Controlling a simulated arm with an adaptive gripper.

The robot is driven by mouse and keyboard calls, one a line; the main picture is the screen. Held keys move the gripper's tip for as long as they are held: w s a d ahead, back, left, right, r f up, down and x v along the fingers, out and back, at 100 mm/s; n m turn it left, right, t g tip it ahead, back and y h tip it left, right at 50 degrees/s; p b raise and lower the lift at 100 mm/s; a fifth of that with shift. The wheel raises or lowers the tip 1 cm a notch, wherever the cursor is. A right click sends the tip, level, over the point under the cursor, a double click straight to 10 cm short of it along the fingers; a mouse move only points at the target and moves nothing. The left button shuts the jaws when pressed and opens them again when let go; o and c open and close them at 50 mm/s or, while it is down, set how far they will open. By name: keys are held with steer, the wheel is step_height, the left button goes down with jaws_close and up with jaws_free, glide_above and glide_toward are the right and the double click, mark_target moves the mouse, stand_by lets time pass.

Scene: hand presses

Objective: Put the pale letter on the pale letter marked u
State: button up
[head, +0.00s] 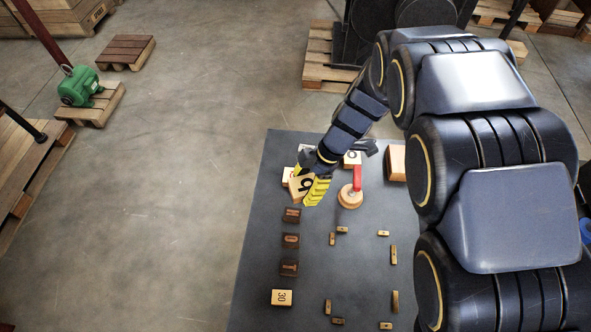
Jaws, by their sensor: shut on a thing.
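My gripper (315,187), with yellow fingers, is shut on a pale letter block (299,188) near the upper left of the dark mat. The block is tilted and bears a dark rounded character. A pale block (288,173) shows partly behind it; its marking is hidden. Whether the two touch, I cannot tell. Another pale block (352,157) with a dark round mark stands to the right, beyond my gripper. I cannot make out a u on any pale block.
Dark brown letter blocks (291,240) run in a column below my gripper, ending at a pale block marked 30 (282,297). A red-handled round wooden tool (350,197) stands close on the right. Small wooden pieces (342,229) dot the mat (257,225). A larger wooden block (396,163) is farther right.

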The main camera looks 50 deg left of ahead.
steer(key=w+a+f, duration=0.1)
steer(key=a+f, duration=0.1)
steer(key=a, duration=0.1)
steer(key=w+a+f, duration=0.2)
steer(key=a+f, duration=0.1)
steer(key=w+a+f, duration=0.1)
steer(key=a+f, duration=0.1)
steer(key=a, duration=0.1)
steer(key=shift+w+f, duration=0.4)
steer(key=shift+w+a+f, duration=0.1)
steer(key=shift+a+f, duration=0.05)
steer(key=shift+f, duration=0.8)
steer(key=shift+a+f, duration=0.1)
steer(key=shift+f, duration=0.85)
steer(key=shift+f, duration=0.1)
steer(key=o, duration=1)
steer(key=shift+o, duration=0.2)
steer(key=v, duration=1.2)
